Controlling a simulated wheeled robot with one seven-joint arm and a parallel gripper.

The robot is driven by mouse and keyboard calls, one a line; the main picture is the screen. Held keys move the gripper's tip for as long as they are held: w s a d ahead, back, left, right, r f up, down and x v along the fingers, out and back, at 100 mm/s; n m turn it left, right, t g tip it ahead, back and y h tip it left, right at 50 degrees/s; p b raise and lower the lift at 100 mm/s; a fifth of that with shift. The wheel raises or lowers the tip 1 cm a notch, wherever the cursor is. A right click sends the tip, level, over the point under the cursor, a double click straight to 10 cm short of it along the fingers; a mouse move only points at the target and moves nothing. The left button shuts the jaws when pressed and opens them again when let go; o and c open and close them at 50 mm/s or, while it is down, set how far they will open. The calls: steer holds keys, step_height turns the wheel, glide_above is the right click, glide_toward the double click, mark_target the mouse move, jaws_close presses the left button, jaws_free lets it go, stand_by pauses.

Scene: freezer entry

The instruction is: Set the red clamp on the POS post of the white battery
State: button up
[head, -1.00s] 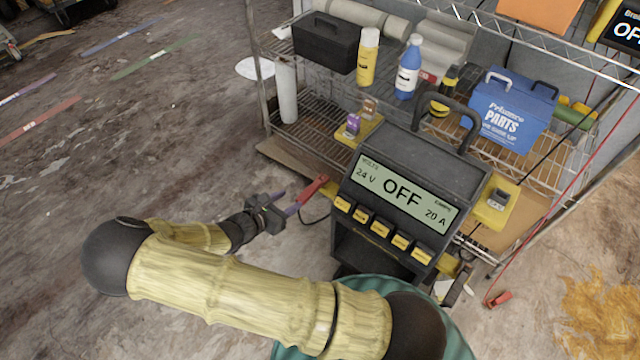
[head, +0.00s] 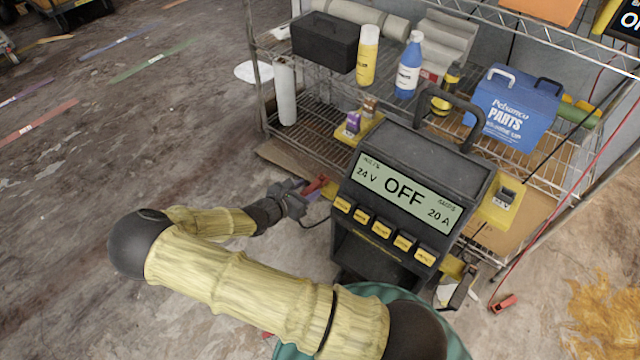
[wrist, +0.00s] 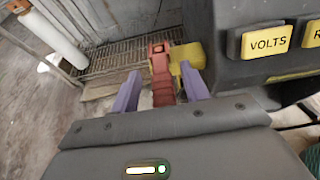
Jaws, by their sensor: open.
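A red clamp (wrist: 162,75) shows in the wrist view between the two purple fingers of my gripper (wrist: 158,92), which is open around its near part. The clamp rests against a yellow bracket (wrist: 187,55) on the side of the charger. In the head view the red clamp (head: 317,186) is at the charger's left side, with my gripper (head: 303,196) right at it. Another red clamp (head: 503,304) lies on the floor at the right on a red cable. I cannot make out a white battery or a POS post.
The charger (head: 420,160) reads OFF, 24 V, 20 A, and stands close right of my gripper. A wire shelf (head: 300,135) behind holds a black toolbox (head: 325,42), bottles and a blue parts box (head: 510,110). The floor at left is mostly clear.

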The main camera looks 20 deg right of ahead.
mark_target(313, 186)
steer(key=b+x, duration=0.1)
steer(key=x, duration=0.2)
stand_by(0.4)
jaws_close()
